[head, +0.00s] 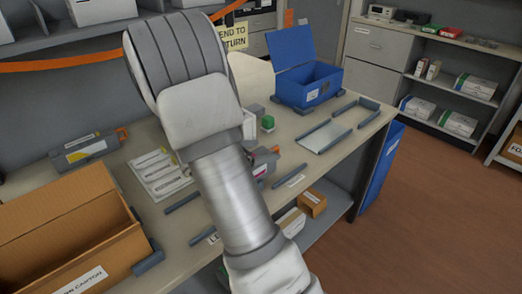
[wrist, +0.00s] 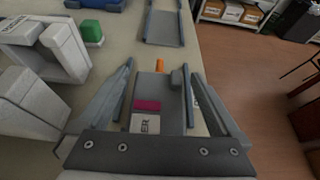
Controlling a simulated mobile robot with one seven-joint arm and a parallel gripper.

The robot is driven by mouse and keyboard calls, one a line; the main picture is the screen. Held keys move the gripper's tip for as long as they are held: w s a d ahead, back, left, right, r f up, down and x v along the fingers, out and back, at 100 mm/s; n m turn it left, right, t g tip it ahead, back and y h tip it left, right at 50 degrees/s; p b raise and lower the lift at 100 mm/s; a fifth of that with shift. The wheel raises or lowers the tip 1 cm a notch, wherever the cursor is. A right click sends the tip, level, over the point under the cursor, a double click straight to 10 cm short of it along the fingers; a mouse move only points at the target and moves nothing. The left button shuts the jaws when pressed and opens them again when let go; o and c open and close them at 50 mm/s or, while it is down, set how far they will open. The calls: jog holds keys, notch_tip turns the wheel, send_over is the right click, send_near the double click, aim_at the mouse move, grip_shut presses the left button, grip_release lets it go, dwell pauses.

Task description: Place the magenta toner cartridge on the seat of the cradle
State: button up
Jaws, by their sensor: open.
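The magenta toner cartridge (wrist: 147,104) is grey with a magenta band, a white label and an orange tab. It lies between the fingers of my open gripper (wrist: 158,72) in the wrist view, with no clear grip on it. In the head view the cartridge (head: 263,168) is partly hidden behind my arm, which also hides my gripper. Blue-grey rails stand at both sides of the cartridge; I cannot tell whether it rests on a seat between them. A railed tray (head: 325,136) that may be the cradle lies farther along the table and shows empty; it also appears in the wrist view (wrist: 163,28).
A grey cartridge with a yellow mark (head: 88,149) lies at the left behind an open cardboard box (head: 75,235). A blue open-lidded bin (head: 308,88) stands at the back. A green block (head: 268,123) and a pale frame (wrist: 75,68) stand near the cartridge.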

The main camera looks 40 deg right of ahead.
jog(key=p+v, duration=0.1)
jog(key=v, duration=1)
jog(key=shift+a+r+p, duration=0.1)
jog(key=shift+a+p, duration=0.1)
jog(key=shift+p, duration=0.2)
jog(key=shift+a+r, duration=0.2)
jog(key=s+a+r+m+t+y, duration=0.2)
jog(key=s+a+r+m+y, duration=0.3)
jog(key=s+a+m, duration=0.3)
jog(key=s+a+r+m+t+y, duration=0.2)
jog(key=s+a+r+m+y, duration=0.4)
jog(key=s+a+m+y, duration=0.2)
jog(key=s+m, duration=0.2)
jog(key=m, duration=0.1)
jog(key=shift+s, duration=0.25)
jog(key=shift+r, duration=0.1)
notch_tip(320, 180, up, 9)
jog(key=p, duration=0.8)
jog(key=shift+f, duration=0.25)
